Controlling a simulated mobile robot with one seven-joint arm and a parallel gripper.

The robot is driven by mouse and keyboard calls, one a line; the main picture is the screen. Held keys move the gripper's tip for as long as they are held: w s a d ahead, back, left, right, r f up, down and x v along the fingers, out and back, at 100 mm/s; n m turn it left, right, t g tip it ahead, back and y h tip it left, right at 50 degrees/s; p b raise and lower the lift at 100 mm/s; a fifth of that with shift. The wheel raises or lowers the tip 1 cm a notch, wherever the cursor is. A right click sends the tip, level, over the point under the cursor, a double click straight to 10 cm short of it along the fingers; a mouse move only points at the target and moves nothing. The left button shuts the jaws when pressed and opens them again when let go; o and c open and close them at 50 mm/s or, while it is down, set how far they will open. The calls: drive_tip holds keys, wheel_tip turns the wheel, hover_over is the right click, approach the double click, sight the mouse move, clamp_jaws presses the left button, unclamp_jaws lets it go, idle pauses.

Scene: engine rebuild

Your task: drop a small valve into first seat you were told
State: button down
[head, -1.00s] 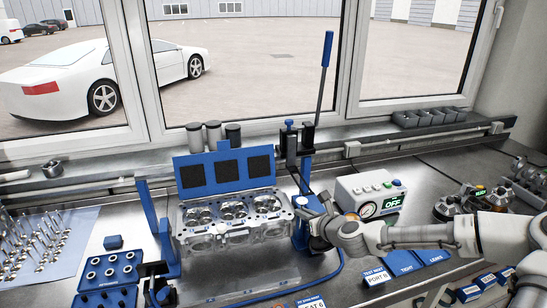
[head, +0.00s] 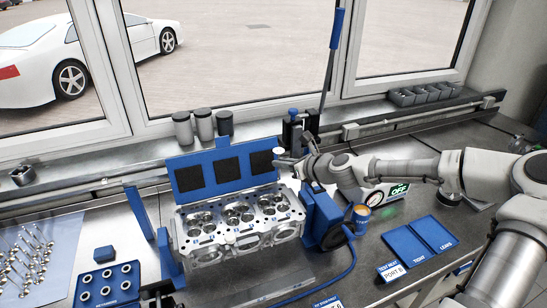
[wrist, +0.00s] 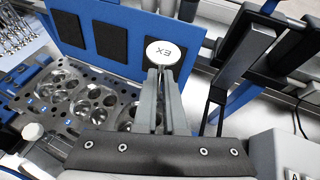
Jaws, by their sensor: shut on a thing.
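My gripper (head: 287,161) is shut on a small valve (wrist: 162,52) with a round pale head marked EX. The valve's head also shows as a small white disc in the head view (head: 279,151). The stem runs down between my fingers and is mostly hidden. The cylinder head (head: 238,241) is a silver block with several round chambers and valve seats. My gripper is above its back right side, in front of the blue panel, with the valve clear of the seats. In the wrist view the cylinder head (wrist: 72,122) lies below and left of my fingers.
A blue panel with black pads (head: 186,165) stands behind the cylinder head. A tall blue-handled lever (head: 334,45) rises at the right. Blue trays (head: 410,242) lie at right.

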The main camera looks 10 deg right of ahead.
drive_tip(key=shift+f+b, duration=1.95)
drive_tip(key=shift+f, duration=0.9)
drive_tip(key=shift+f+b, duration=2.15)
drive_tip(key=shift+f, duration=1.15)
drive_tip(key=c, duration=0.9)
unclamp_jaws()
drive_tip(key=shift+v, duration=8.7)
